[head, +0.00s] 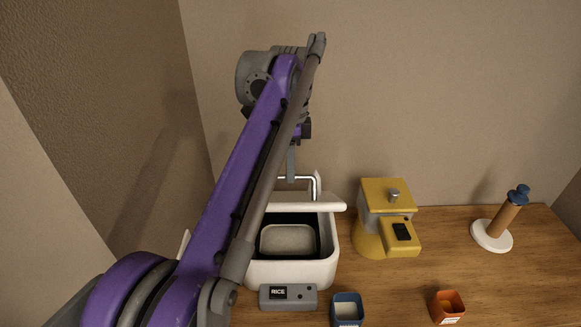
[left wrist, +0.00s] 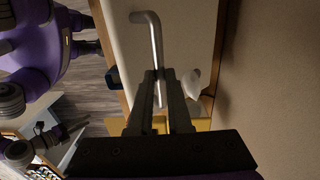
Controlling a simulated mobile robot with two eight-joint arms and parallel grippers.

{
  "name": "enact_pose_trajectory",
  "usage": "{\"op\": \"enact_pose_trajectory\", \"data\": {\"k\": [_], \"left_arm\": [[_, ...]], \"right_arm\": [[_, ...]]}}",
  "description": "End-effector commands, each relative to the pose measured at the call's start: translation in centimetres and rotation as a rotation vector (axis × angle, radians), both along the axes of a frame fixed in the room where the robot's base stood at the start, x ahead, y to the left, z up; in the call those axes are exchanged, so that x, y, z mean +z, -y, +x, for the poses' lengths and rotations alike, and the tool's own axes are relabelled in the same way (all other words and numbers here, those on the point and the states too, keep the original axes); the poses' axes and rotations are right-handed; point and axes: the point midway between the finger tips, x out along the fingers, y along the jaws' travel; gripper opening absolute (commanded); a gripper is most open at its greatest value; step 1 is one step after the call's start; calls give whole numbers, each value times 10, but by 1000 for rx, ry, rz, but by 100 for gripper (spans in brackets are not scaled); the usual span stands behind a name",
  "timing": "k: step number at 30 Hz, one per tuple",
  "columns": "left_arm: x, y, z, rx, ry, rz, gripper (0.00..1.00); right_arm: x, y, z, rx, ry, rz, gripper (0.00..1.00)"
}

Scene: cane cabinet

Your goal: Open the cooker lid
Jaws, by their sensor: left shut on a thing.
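A white rice cooker (head: 290,272) stands on the wooden table, with a grey front panel marked RICE. Its inner pot (head: 288,240) shows uncovered from above. The white lid (head: 330,204) is raised at the back of the cooker, and its metal handle (head: 315,187) shows above it. My left gripper (head: 290,172) reaches down from above at the handle. In the left wrist view the fingers of my left gripper (left wrist: 160,76) are shut on the bent metal handle (left wrist: 153,40), with the pale lid (left wrist: 185,40) behind it. My right gripper is not clearly visible.
A yellow machine (head: 372,236) stands right of the cooker. A blue cup (head: 347,311) and an orange cup (head: 447,308) sit at the front. A holder with a brown shaft (head: 505,215) stands at the far right. Walls close off the back and left.

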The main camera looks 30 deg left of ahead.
Motion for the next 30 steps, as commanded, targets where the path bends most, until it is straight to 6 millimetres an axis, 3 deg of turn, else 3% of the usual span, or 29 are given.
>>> {"op": "enact_pose_trajectory", "data": {"k": [9, 10, 15, 25, 30], "left_arm": [[-4, -3, 3, 2, 7, 6, 0], [-4, -3, 3, 2, 6, 7, 21], [-3, -2, 2, 1, 5, 5, 47], [2, -1, 2, 1, 4, 4, 47], [28, -2, 3, 1, 5, 3, 47]], "right_arm": [[-1, 0, -1, 0, -2, 0, 50], [-1, 0, -1, 0, -1, 0, 50], [-1, 0, -1, 0, -1, 0, 50], [0, 0, 0, 0, 0, 0, 50], [8, 0, 4, 0, 8, 0, 50]]}}
